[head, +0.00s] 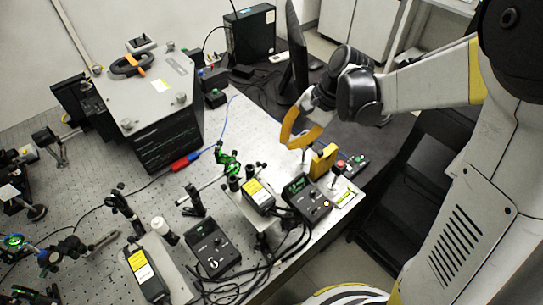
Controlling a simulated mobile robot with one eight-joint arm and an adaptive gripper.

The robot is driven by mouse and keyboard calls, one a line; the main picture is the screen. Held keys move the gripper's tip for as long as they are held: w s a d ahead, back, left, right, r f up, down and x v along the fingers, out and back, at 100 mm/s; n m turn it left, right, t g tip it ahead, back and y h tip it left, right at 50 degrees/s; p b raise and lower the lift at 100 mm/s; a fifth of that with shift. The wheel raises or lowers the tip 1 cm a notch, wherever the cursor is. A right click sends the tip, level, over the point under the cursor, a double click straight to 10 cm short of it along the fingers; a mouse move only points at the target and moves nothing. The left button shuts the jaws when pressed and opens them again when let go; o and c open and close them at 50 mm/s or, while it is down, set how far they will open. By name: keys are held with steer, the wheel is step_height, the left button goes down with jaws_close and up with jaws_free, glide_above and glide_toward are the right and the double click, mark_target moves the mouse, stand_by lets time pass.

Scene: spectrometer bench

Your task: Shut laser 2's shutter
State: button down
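My gripper (303,146), with orange-yellow parts, hangs pointing down above the right side of the bench. I cannot tell whether its fingers are open or shut. A yellow block-like shape (323,160) shows just below it; I cannot tell whether it is part of the gripper. Two black laser-like boxes with yellow labels are in view: one (258,196) near the gripper, one (148,275) at the front left. A black controller (306,198) stands beside the first, another (212,248) beside the second. No number or shutter is readable.
A small panel with a red knob (339,168) stands right of the near controller, close to the bench edge. Cables (262,268) bunch at the front. A large grey-topped box (150,95) and green-lit optics (228,163) stand left. A monitor (297,55) stands behind.

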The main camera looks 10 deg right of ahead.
steer(key=s+a+f+b, duration=0.2)
steer(key=a+f, duration=0.3)
steer(key=f, duration=0.1)
stand_by(0.6)
steer(key=shift+r, duration=0.15)
steer(key=shift+s+a+r+h, duration=0.1)
steer(key=shift+r+h, duration=0.05)
steer(key=shift+h, duration=0.15)
